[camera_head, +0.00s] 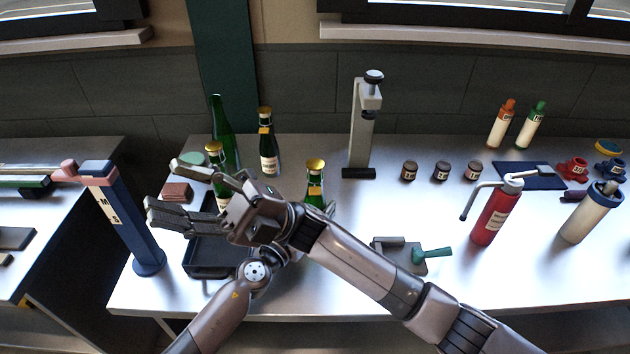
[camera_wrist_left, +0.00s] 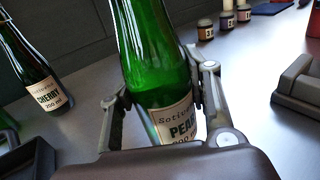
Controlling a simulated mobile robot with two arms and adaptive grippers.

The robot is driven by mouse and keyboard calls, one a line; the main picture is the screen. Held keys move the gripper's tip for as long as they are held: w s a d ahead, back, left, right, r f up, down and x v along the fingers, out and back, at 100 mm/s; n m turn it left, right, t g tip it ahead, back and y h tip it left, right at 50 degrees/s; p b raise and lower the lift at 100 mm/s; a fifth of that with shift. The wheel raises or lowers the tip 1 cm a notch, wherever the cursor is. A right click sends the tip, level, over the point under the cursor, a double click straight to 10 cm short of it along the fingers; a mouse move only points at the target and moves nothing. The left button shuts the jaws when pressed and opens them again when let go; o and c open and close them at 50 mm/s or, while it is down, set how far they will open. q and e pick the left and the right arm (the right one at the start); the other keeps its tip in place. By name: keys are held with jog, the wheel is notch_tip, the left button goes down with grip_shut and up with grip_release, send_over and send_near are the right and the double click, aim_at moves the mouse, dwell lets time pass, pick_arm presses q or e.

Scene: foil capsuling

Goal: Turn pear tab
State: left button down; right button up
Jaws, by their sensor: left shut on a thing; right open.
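The pear bottle (camera_wrist_left: 160,60) is green glass with a cream PEAR label (camera_wrist_left: 178,122) and stands in the left wrist view. My left gripper (camera_wrist_left: 160,92) is shut on it, one finger on each side near the label. In the head view the pear bottle (camera_head: 315,182) shows its gold foil cap (camera_head: 315,165); its lower part and my left gripper are mostly hidden behind my right arm. No tab can be made out on the cap. My right gripper (camera_head: 163,186) is open and empty, to the left of the pear bottle, above the dark tray (camera_head: 205,262).
The cherry bottle (camera_wrist_left: 32,75) stands left of the pear bottle. More green bottles (camera_head: 221,130) stand behind my right gripper. A grey press stand (camera_head: 362,130), small jars (camera_head: 441,171) and a red bottle (camera_head: 495,215) are to the right.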

notch_tip(320, 180, down, 2)
jog(key=s+a+f+n+g+h, duration=0.1)
jog(key=s+a+n+g+h, duration=0.1)
jog(key=n+h, duration=0.65)
jog(key=n+t+h, duration=1.5)
jog(key=n, duration=0.8)
send_near(315, 191)
jog(key=shift+m, duration=0.25)
notch_tip(315, 191, down, 8)
jog(key=shift+r, duration=0.15)
jog(key=shift+c, duration=0.4)
grip_shut()
